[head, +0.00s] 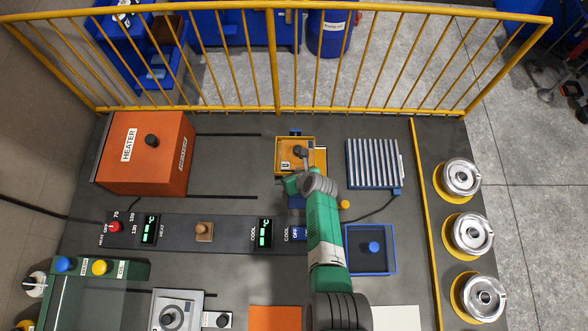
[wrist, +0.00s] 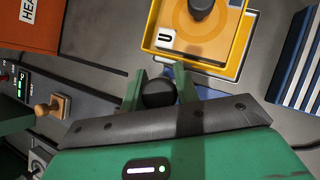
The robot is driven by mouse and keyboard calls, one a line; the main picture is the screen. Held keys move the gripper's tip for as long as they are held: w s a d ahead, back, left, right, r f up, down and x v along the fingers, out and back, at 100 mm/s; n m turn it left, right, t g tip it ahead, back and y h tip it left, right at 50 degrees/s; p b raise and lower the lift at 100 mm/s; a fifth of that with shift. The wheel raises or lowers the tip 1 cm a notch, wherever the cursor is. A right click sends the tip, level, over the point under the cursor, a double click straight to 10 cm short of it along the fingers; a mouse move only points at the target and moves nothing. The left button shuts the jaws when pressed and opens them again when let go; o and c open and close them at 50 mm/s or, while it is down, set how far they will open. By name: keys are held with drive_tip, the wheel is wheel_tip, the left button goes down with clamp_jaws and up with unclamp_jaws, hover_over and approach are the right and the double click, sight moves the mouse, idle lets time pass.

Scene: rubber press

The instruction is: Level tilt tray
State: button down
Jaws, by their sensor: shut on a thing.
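The tilt tray is a yellow square tray (head: 279,160) at the middle of the bench in the head view. In the wrist view the yellow tray (wrist: 152,28) fills the top, with an orange disc (wrist: 222,42) and a black knob (wrist: 201,8) in it. I cannot tell from these views how far the tray tilts. My gripper (wrist: 161,88) is just in front of the tray, its green fingers shut on a round black knob (wrist: 158,97). What the knob joins to is hidden below. In the head view my arm covers most of this spot.
An orange heater (head: 147,165) stands left of the tray. A blue finned cooling rack (head: 372,165) is to the right. A wooden-handled stamp (head: 204,231) sits on the control strip in front. A yellow railing (head: 300,110) runs behind. Three silver wheels (head: 460,178) line the right side.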

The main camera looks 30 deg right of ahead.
drive_tip(key=shift+w+a+r, duration=0.1)
drive_tip(key=c, duration=1.1)
unclamp_jaws()
drive_tip(key=shift+a, duration=0.1)
drive_tip(key=p+v, duration=0.3)
drive_tip(key=v, duration=0.4)
drive_tip(key=shift+s+r+p, duration=0.25)
drive_tip(key=shift+r+p, duration=0.1)
